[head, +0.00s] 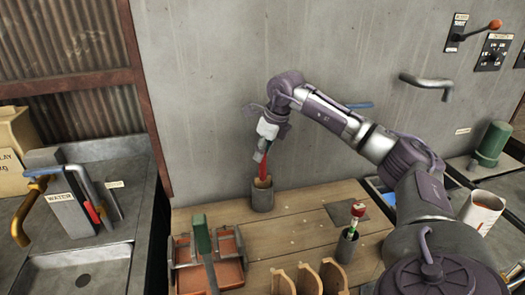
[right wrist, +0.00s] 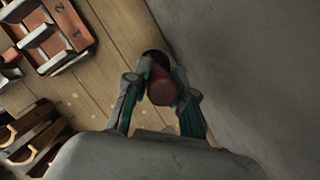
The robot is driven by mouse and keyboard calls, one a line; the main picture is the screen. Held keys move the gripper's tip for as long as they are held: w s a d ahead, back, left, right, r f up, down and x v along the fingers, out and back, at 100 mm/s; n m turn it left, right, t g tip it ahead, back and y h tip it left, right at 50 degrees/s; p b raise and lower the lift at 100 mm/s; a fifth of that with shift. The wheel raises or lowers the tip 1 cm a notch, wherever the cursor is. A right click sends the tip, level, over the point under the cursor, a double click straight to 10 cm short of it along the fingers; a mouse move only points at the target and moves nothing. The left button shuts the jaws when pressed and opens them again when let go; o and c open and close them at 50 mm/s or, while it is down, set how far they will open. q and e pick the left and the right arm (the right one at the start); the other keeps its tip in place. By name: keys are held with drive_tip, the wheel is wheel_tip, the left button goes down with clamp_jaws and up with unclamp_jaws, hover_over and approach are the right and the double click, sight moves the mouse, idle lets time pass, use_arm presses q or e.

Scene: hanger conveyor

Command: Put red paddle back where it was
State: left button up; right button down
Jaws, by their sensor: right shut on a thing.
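The red paddle (head: 264,168) hangs upright below my right gripper (head: 265,148), near the back wall. My right gripper is shut on it. Its lighter lower end is at the mouth of a grey cylindrical holder (head: 263,200) on the wooden table; how deep it sits inside is hard to tell. In the right wrist view the fingers close around the paddle's reddish-brown end (right wrist: 161,88), with the dark holder opening (right wrist: 154,57) just behind it. My left gripper is not in view.
On the wooden table (head: 300,220) stand a red tray (head: 227,272) with a green-handled tool (head: 203,240), a small grey holder (head: 346,247) with a red-and-white-topped item (head: 357,211), and brown racks (head: 308,279). A sink (head: 75,270) lies left. The wall is close behind the paddle.

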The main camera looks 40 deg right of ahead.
drive_tip(key=c, duration=1)
unclamp_jaws()
drive_tip(key=v, duration=1.2)
drive_tip(key=shift+r+b, duration=0.15)
drive_tip(key=shift+b, duration=0.15)
